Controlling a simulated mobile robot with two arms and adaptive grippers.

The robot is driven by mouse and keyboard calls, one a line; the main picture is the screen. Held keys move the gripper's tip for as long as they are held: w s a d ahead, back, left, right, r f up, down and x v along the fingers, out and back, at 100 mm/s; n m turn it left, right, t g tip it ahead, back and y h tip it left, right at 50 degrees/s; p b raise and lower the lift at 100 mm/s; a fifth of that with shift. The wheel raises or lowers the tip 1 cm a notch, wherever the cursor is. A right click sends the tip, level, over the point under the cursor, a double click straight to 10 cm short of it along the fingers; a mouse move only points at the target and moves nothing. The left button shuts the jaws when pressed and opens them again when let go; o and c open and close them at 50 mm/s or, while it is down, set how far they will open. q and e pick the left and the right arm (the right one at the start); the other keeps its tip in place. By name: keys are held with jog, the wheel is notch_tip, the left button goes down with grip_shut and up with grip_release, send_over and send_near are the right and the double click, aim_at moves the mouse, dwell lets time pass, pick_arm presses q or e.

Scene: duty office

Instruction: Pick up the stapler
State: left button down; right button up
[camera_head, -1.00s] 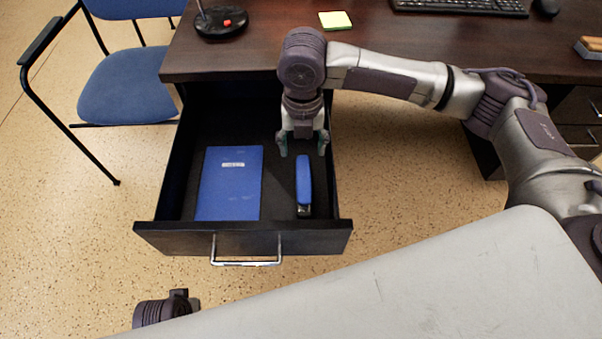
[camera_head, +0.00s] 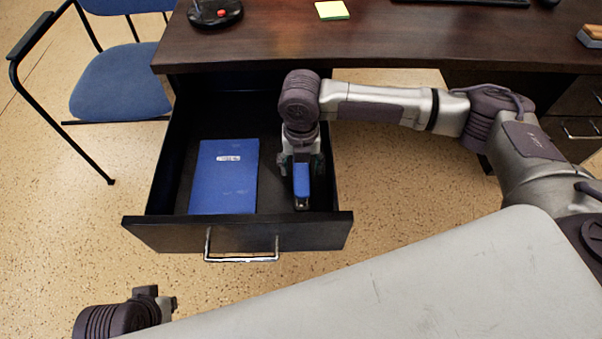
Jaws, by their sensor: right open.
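A blue stapler (camera_head: 301,182) with a dark base lies lengthwise in the right part of the open desk drawer (camera_head: 185,237). My right gripper (camera_head: 302,170) reaches down into the drawer over the stapler's far part. Its fingers are open, one on each side of the stapler. I cannot tell whether they touch it. At the bottom left a part of my left arm shows, but its gripper fingers are not visible.
A blue book (camera_head: 223,178) with a white label lies left of the stapler. The drawer's walls and front with a metal handle (camera_head: 242,257) surround both. The dark desk (camera_head: 400,50) stands behind, with a sticky-note pad (camera_head: 331,10). A blue chair (camera_head: 120,95) stands at left.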

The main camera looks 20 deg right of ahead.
jog(key=shift+c, duration=0.2)
grip_shut()
jog(key=shift+r, duration=0.1)
